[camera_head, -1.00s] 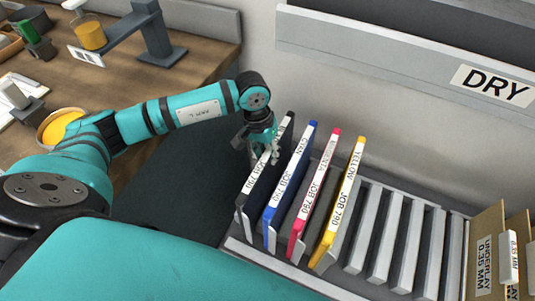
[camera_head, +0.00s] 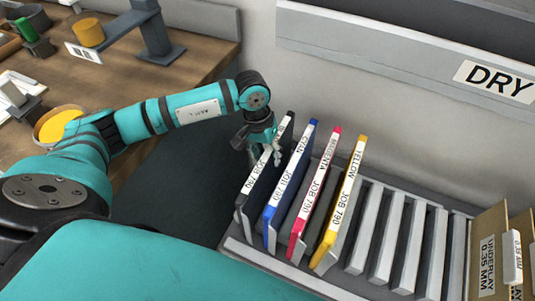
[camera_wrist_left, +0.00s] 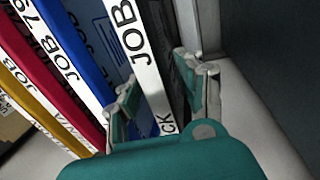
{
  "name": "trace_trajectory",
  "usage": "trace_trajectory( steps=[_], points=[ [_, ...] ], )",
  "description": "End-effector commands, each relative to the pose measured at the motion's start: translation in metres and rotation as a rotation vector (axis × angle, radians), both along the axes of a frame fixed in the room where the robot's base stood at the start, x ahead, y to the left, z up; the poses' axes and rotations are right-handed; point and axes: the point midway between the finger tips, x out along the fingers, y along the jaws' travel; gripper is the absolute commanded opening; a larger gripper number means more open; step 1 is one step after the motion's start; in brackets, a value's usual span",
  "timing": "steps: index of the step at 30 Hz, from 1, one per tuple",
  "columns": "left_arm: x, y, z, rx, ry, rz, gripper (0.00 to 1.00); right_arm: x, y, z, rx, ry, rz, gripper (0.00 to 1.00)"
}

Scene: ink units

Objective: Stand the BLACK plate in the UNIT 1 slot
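The black plate (camera_head: 265,175) stands at the left end of a row of plates in the rack. Its white edge label reads JOB 790, and part of the label is covered by my gripper. My left gripper (camera_head: 266,154) is at the plate's far upper edge, with a finger on either side of it. In the left wrist view the black plate's label edge (camera_wrist_left: 150,75) runs between the spread fingers (camera_wrist_left: 160,95), and they look open around it. The UNIT 1 slot is not in view. My right gripper is not in view.
Cyan (camera_head: 291,185), magenta (camera_head: 315,195) and yellow (camera_head: 340,203) plates stand close to the right. Empty rack slots (camera_head: 395,240) follow, then brown underlay sheets (camera_head: 487,250). A DRY sign (camera_head: 495,82) is on the wall unit. A wooden bench (camera_head: 110,80) is at left.

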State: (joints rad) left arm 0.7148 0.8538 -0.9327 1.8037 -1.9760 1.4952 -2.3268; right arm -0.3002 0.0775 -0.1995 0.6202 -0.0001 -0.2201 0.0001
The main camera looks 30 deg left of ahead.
Motion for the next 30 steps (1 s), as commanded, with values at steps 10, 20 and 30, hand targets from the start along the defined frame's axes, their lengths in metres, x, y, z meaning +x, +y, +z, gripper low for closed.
trace_trajectory(
  steps=[10,20,30],
  points=[
    [0.000,0.000,0.002,0.000,0.000,0.000,0.47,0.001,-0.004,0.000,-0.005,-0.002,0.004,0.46],
    [0.001,0.010,0.056,0.000,-0.006,0.000,0.47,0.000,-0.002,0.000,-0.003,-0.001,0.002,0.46],
    [-0.001,0.019,0.111,0.001,-0.001,0.000,0.47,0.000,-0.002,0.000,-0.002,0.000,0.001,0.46]
  ],
)
